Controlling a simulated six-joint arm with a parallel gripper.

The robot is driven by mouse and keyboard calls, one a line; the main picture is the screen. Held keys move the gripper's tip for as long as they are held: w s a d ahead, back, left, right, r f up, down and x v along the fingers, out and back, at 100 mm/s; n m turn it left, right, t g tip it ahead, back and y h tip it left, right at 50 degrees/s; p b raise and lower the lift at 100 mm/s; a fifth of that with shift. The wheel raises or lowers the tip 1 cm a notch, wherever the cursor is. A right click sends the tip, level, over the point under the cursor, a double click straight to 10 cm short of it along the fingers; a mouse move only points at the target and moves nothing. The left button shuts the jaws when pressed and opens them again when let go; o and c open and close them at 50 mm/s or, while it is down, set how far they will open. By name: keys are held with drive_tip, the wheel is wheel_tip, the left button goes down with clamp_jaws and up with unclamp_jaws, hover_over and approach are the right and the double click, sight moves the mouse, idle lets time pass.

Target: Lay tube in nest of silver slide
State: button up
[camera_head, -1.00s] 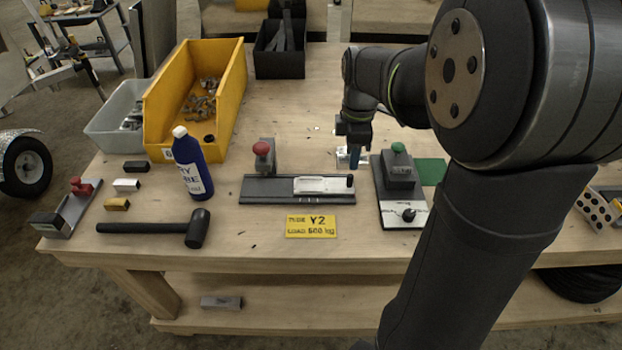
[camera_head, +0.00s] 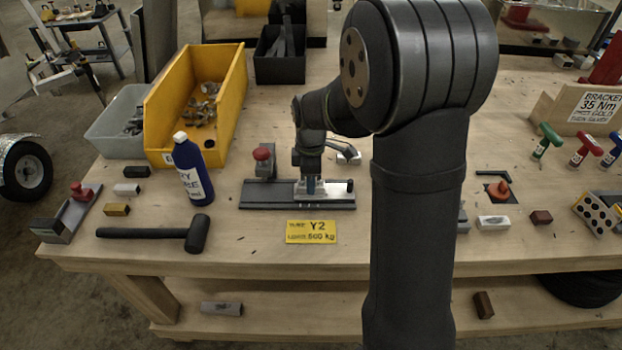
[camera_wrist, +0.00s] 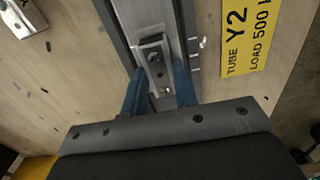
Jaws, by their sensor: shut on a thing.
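The silver slide (camera_head: 335,187) sits on a dark rail fixture (camera_head: 262,206) at the middle of the bench; a small black knob (camera_head: 350,186) is at its right end. My gripper (camera_head: 311,190) points down over the slide's left part. In the wrist view, my gripper's blue fingers (camera_wrist: 160,90) are shut on a small grey piece, which I take as the tube (camera_wrist: 157,73). The slide's metal surface (camera_wrist: 147,14) runs up from it. The tube is low over the slide; whether it touches the nest I cannot tell. The fingers hide the tube in the head view.
A red-knobbed clamp (camera_head: 263,160) stands behind the rail's left end. A yellow Y2 sign (camera_head: 311,232) lies in front. A blue bottle (camera_head: 194,170), black mallet (camera_head: 160,234) and yellow bin (camera_head: 205,110) are to the left. A small silver part (camera_head: 347,155) lies behind the slide.

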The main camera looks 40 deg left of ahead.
drive_tip(key=shift+f, duration=0.1)
drive_tip(key=o, duration=1)
wheel_tip(320, 180, up, 12)
drive_tip(key=shift+r, duration=0.2)
drive_tip(key=shift+f, duration=0.15)
wheel_tip(320, 180, down, 12)
drive_tip(key=shift+r, duration=2.1)
